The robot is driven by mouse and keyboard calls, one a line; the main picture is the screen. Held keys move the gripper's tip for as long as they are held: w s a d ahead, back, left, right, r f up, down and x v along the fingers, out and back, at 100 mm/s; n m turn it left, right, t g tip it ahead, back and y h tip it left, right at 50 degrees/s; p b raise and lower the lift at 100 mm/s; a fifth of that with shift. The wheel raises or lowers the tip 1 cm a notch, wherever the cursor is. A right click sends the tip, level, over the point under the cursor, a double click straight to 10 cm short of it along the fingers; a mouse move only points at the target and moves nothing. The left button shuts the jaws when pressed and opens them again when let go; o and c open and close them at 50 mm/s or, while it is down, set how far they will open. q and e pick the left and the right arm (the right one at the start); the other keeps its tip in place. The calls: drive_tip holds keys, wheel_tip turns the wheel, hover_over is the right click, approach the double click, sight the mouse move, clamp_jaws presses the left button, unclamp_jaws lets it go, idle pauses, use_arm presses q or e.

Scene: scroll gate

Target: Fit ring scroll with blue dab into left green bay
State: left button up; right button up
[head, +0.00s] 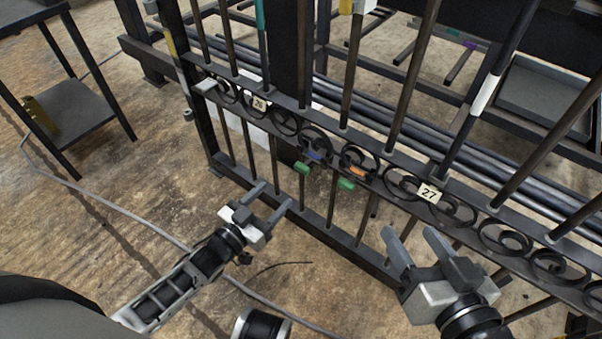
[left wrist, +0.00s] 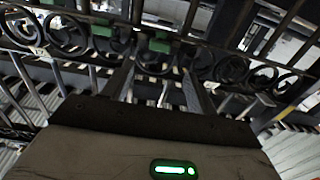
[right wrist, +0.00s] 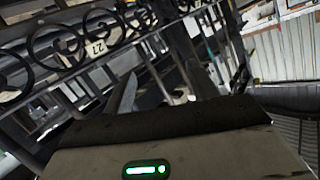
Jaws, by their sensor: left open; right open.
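A dark ring scroll (head: 318,138) with a blue dab (head: 313,156) stands in the gate's scroll band, just above the left green tab (head: 302,167). I cannot tell whether it is fully seated. To its right, another scroll (head: 358,156) carries an orange dab (head: 357,171) above the right green tab (head: 346,184). Both tabs also show in the left wrist view, one at the left (left wrist: 102,30) and one in the middle (left wrist: 160,45). My left gripper (head: 273,195) is open and empty, below and left of the tabs. My right gripper (head: 410,234) is open and empty, below the 27 plate.
The gate's upright bars and lower rail (head: 340,235) stand close to both grippers. Number plates 26 (head: 260,103) and 27 (head: 429,194) sit on the band. A dark shelf trolley (head: 75,105) stands at the left. A cable (head: 120,215) crosses the open floor.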

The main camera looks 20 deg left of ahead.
sight(300, 170)
use_arm(q)
drive_tip(key=b+x, duration=0.2)
drive_tip(key=x, duration=0.7)
drive_tip(key=shift+w+d+f+b, duration=0.1)
drive_tip(key=shift+w+f+b, duration=0.1)
drive_tip(key=shift+b, duration=0.15)
drive_tip(key=shift+w+d+r, duration=0.15)
drive_tip(key=shift+w, duration=0.25)
use_arm(e)
drive_tip(key=shift+w+a+r+m+t+y, duration=0.1)
drive_tip(key=shift+a+r+m+t+y, duration=0.2)
drive_tip(key=shift+r, duration=0.2)
drive_tip(key=shift+w+a+r+m+t+y, duration=0.1)
drive_tip(key=shift+a+r+m+t+y, duration=0.1)
drive_tip(key=shift+r+m+y, duration=0.25)
